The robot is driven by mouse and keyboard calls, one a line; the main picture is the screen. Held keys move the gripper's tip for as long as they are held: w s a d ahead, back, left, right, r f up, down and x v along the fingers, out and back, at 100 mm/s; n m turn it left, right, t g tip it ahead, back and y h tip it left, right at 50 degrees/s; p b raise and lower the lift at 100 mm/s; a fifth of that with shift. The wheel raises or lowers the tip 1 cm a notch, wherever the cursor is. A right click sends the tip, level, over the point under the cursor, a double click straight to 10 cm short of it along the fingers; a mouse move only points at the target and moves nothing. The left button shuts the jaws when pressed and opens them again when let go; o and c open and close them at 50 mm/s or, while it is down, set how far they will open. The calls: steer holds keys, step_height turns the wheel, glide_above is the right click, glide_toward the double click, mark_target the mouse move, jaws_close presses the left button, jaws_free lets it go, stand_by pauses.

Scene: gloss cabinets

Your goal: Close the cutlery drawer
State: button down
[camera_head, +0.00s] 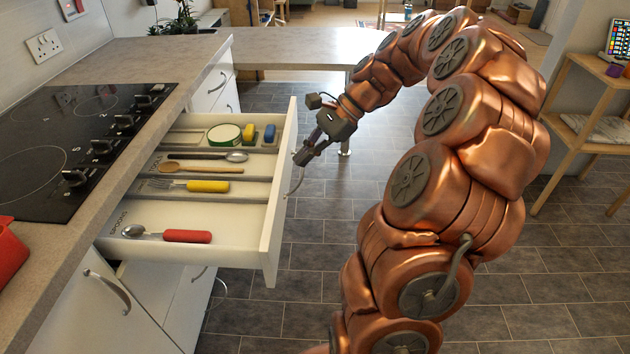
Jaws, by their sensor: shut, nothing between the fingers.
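The cutlery drawer (240,213) stands pulled out from under the worktop, with its white front (281,195) facing right. In its compartments lie a red-handled spoon (187,236), a yellow-handled fork (207,186), a wooden spoon (200,168), a metal spoon (236,157), a green-rimmed round item (224,134) and small yellow and blue items. My gripper (300,160) is shut and empty at the outer side of the drawer front, near its handle (296,183). I cannot tell whether the fingertips touch the front or handle.
A worktop (205,50) with a black hob (75,140) runs above the drawer on the left. A cabinet door with a curved handle (108,290) is below. A wooden shelf (585,130) stands at the right. Tiled floor (290,290) is clear right of the drawer.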

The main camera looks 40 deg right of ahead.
steer(key=s+d+f+m+t+b, duration=0.15)
steer(key=d+f+m, duration=0.25)
steer(key=d, duration=0.4)
steer(key=d+f+m+t+b, duration=0.2)
steer(key=d+f+m, duration=0.15)
steer(key=d, duration=0.45)
steer(key=w+a+f, duration=0.4)
steer(key=w+a, duration=0.3)
steer(key=a, duration=0.1)
steer(key=shift+w+a+f, duration=0.25)
steer(key=shift+f, duration=0.1)
